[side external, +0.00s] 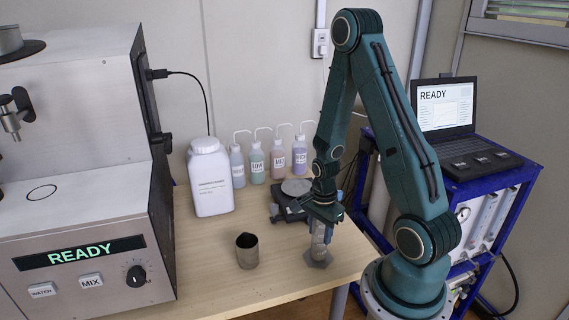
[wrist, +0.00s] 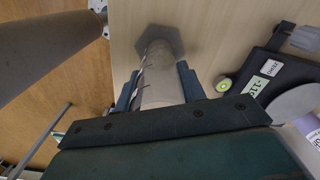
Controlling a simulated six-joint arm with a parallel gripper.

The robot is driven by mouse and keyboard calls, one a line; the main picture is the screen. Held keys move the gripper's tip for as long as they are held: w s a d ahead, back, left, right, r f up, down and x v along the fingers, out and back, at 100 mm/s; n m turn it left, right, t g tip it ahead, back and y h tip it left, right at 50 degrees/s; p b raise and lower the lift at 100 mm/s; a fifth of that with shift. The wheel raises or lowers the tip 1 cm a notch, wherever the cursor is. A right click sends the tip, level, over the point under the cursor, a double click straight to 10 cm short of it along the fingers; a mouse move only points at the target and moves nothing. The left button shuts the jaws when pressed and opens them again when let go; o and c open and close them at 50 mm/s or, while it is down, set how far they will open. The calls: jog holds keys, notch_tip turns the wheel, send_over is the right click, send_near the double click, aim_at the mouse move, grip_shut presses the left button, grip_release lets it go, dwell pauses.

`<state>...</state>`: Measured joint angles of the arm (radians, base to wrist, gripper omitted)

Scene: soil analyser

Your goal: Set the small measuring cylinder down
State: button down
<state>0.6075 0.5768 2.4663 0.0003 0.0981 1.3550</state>
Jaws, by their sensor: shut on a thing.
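The small measuring cylinder (side external: 318,250) is clear, with a grey hexagonal foot. It is upright near the right front edge of the table, and its foot appears to be at the tabletop; I cannot tell whether it touches. My gripper (side external: 322,222) points down and is shut on the cylinder's upper part. In the wrist view the cylinder (wrist: 160,65) lies between the two fingers of my gripper (wrist: 160,88), and its hexagonal foot shows beyond them against the wood. The fingers hide part of the cylinder's upper body.
A dark metal cup (side external: 247,251) stands left of the cylinder on the wooden table (side external: 205,285). A balance (side external: 290,205) stands behind my gripper. A white jug (side external: 210,178) and several wash bottles (side external: 257,166) are farther back. The table's edge is close on the right.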

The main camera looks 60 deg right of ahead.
jog(key=c, duration=0.8)
grip_release()
jog(key=shift+f, duration=0.1)
jog(key=shift+c, duration=0.2)
notch_tip(320, 180, up, 12)
dwell(0.6)
